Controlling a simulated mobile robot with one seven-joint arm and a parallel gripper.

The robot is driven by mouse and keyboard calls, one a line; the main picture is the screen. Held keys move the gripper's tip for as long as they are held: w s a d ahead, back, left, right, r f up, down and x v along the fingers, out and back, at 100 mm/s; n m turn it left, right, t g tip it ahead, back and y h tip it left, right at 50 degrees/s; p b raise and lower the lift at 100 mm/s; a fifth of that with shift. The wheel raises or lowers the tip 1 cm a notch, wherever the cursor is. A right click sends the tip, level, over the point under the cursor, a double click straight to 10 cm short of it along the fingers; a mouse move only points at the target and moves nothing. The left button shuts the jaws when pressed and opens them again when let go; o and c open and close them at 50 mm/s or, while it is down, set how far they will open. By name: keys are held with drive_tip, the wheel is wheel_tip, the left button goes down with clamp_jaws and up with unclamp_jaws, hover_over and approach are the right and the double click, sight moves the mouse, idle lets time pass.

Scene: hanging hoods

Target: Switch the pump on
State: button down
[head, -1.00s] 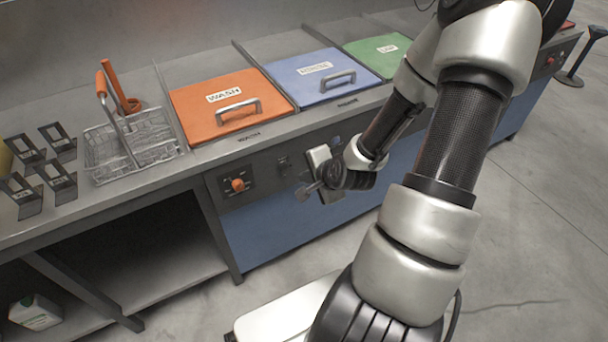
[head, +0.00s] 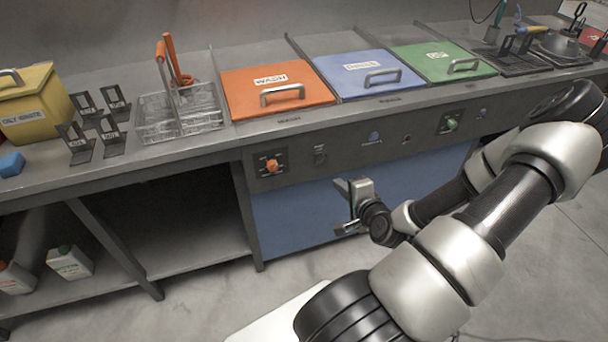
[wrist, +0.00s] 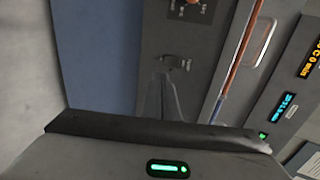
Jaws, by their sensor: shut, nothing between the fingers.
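On the front panel (head: 220,178) in the head view there is an orange knob (head: 272,165), with a small dark switch (head: 320,155) to its right. Their labels are too small to read. The wrist view shows the small switch (wrist: 175,62) on the grey panel, with part of the orange knob at the top edge. My gripper (head: 352,195) is in front of the blue cabinet front, below and right of the small switch. In the wrist view its dark fingers (wrist: 160,82) are shut and empty, pointing toward the switch. I cannot tell whether they touch it.
Orange (head: 275,93), blue (head: 368,75) and green (head: 443,62) lids cover the tanks above the panel. A green knob (head: 451,124) is further right. A wire basket (head: 180,112), black holders (head: 98,125) and a yellow bin (head: 35,105) stand left. Grey floor is open in front.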

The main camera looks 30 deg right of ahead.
drive_tip(key=shift+d, duration=0.1)
idle(0.3)
drive_tip(key=b, duration=0.3)
approach(319, 162)
drive_tip(key=x, duration=0.5)
drive_tip(key=shift+f, duration=0.45)
drive_tip(key=shift+w+d, duration=0.15)
drive_tip(key=shift+w, duration=0.25)
drive_tip(key=shift+w+f, duration=0.2)
drive_tip(key=shift+w, duration=0.05)
drive_tip(key=shift+r, duration=0.15)
drive_tip(key=shift+r, duration=0.1)
